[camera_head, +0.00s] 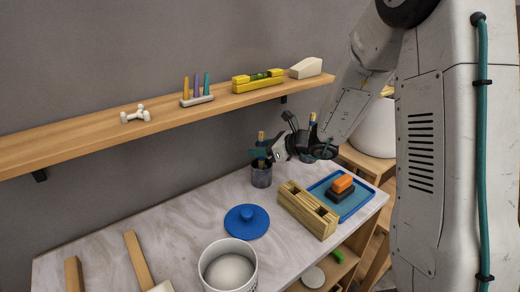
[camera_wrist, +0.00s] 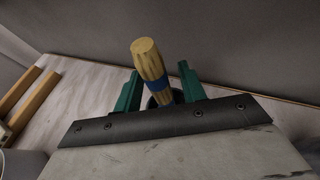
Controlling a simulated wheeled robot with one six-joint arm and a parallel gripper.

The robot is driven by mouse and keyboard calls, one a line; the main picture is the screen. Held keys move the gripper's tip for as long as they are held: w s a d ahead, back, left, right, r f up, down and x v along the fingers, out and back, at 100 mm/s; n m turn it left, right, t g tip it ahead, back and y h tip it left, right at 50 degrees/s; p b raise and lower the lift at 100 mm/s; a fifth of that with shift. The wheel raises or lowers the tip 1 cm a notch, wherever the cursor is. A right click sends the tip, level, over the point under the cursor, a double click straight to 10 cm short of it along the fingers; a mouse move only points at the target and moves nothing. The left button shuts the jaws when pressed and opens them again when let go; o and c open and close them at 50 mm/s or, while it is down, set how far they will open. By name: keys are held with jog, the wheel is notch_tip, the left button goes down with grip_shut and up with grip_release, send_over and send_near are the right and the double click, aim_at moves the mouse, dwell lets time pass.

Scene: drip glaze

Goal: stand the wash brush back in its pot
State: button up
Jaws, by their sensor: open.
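The wash brush (camera_head: 261,136) has a pale wooden handle and stands in a dark grey pot (camera_head: 261,178) at the back of the table. In the wrist view the brush handle (camera_wrist: 150,62), with a blue band, rises tilted slightly between my fingers. My gripper (camera_head: 259,154) is open around the handle just above the pot rim; its teal fingers also show in the wrist view (camera_wrist: 160,90), with gaps beside the handle. The brush's lower end is hidden inside the pot. In the wrist view the pot is mostly hidden.
A second holder with a blue-and-wood handle (camera_head: 312,119) stands behind my gripper, partly hidden. A wooden block (camera_head: 307,210), a blue tray (camera_head: 357,208), a blue lid (camera_head: 246,222) and a white bucket (camera_head: 228,267) occupy the table. A shelf (camera_head: 80,143) runs along the wall.

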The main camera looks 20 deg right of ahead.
jog(key=v, duration=1.2)
jog(key=s+a+r+n+g, duration=0.3)
jog(key=s+a+n+g, duration=0.15)
jog(key=s+n, duration=0.25)
jog(key=s+a+r+n+g, duration=0.3)
jog(key=s+a+n, duration=0.3)
jog(key=s+n, duration=0.15)
jog(key=s+d+r+n+h, duration=0.1)
jog(key=s+d+n+h, duration=0.2)
jog(key=s+n, duration=0.3)
jog(key=s+d+r+n+h, duration=0.1)
jog(key=s+d+n+h, duration=0.2)
jog(key=s+n+h, duration=0.3)
jog(key=s, duration=0.3)
jog(key=shift+s+g+h, duration=0.3)
jog(key=shift+s+g, duration=0.05)
